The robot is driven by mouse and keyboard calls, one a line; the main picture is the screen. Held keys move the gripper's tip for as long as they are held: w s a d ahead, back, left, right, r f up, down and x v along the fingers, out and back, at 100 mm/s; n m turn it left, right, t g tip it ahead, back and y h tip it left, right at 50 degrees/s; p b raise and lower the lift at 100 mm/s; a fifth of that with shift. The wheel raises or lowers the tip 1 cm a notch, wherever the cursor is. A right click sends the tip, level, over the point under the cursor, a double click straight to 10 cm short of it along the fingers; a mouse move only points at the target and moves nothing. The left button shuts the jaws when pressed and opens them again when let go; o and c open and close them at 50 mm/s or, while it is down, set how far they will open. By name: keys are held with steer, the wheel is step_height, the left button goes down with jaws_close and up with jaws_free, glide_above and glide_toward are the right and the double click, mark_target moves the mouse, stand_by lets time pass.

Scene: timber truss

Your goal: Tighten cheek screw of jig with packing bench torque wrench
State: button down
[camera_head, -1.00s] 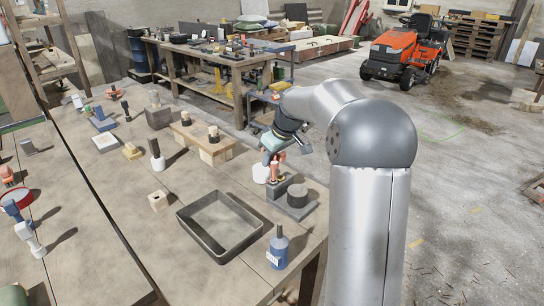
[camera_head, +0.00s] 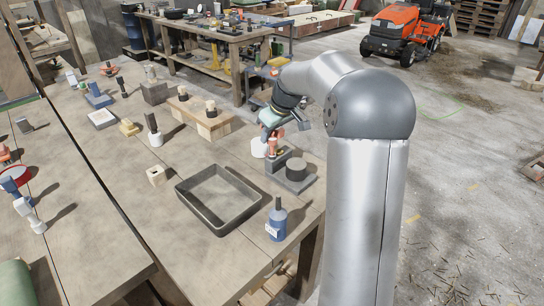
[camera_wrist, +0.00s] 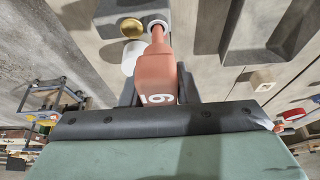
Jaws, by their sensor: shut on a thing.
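My gripper (camera_head: 273,125) is shut on an orange-red tool (camera_wrist: 155,78) with a pale number on its side, which I take for the torque wrench. In the head view the tool (camera_head: 273,143) stands over the left side of a dark grey block with a short round cylinder on top, which I take for the jig (camera_head: 290,178). In the wrist view the tool's narrow end points to a white round piece beside a grey block (camera_wrist: 108,18) with a brass disc (camera_wrist: 131,28). I cannot tell whether the tip touches a screw.
A dark open tray (camera_head: 225,222) and a blue bottle (camera_head: 276,222) stand on the bench in front of the jig. A white cylinder (camera_head: 258,148) is close left of the tool. Wooden blocks (camera_head: 205,125) sit further back.

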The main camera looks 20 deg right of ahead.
steer(key=shift+d+m+h, duration=0.1)
steer(key=shift+m+h, duration=0.4)
steer(key=shift+m, duration=0.6)
steer(key=shift+f+m+h, duration=0.1)
steer(key=shift+m+h, duration=0.3)
steer(key=shift+m, duration=0.8)
steer(key=shift+m+h, duration=0.4)
steer(key=shift+m, duration=0.6)
steer(key=shift+d, duration=0.1)
steer(key=shift+m+h, duration=0.5)
steer(key=shift+m, duration=0.9)
